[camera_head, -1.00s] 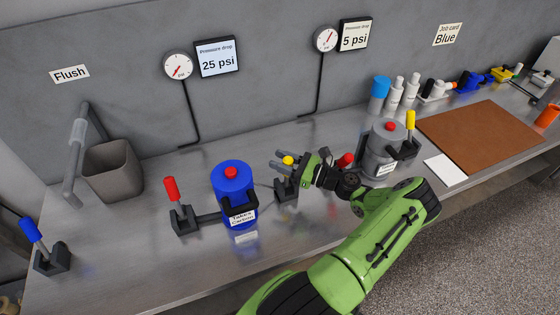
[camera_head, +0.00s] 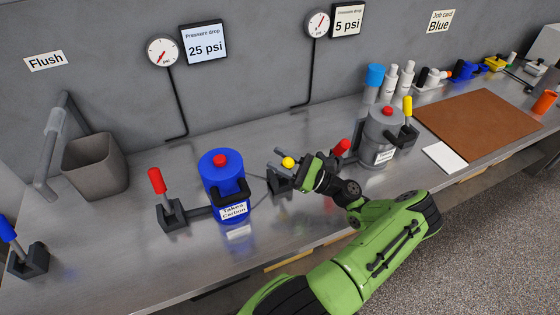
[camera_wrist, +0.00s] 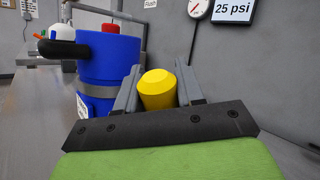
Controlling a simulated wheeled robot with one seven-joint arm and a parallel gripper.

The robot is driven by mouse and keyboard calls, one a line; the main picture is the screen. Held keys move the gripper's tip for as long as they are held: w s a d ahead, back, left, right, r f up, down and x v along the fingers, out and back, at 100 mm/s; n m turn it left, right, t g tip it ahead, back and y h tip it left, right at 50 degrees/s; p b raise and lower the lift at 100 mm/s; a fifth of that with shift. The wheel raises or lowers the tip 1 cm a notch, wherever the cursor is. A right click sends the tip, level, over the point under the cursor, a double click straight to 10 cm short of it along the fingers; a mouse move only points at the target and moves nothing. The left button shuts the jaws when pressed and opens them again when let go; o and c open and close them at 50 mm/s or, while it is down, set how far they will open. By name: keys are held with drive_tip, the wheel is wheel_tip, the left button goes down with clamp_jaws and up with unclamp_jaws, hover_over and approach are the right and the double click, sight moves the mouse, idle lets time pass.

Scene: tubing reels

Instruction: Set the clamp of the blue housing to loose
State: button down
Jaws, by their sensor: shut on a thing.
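The blue housing (camera_head: 222,185) stands upright on the bench, with a red top knob and a label reading "Takes Carbon". It also shows at the left of the wrist view (camera_wrist: 108,65). A red-handled lever (camera_head: 157,181) stands in a dark block to its left. A yellow-handled lever (camera_head: 288,162) rises from a dark block to its right. My gripper (camera_head: 284,160) is shut on the yellow handle; in the wrist view the yellow handle (camera_wrist: 157,88) sits between the two grey fingers. The lever's lower part is hidden in the wrist view.
A grey housing (camera_head: 380,145) with red and yellow levers stands right of my arm. A grey bin (camera_head: 95,167) and a blue-handled lever (camera_head: 22,248) are at the left. A brown mat (camera_head: 480,125) lies at the right. Gauges read beside "25 psi" (camera_head: 204,43) and "5 psi" (camera_head: 347,19) displays.

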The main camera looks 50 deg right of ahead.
drive_tip(key=shift+f, duration=0.1)
drive_tip(key=c, duration=0.8)
unclamp_jaws()
drive_tip(key=shift+s, duration=0.1)
drive_tip(key=b+v, duration=0.4)
drive_tip(key=v, duration=1.1)
drive_tip(key=shift+s+d+b, duration=0.1)
drive_tip(key=shift+s+b, duration=0.2)
drive_tip(key=shift+s, duration=0.05)
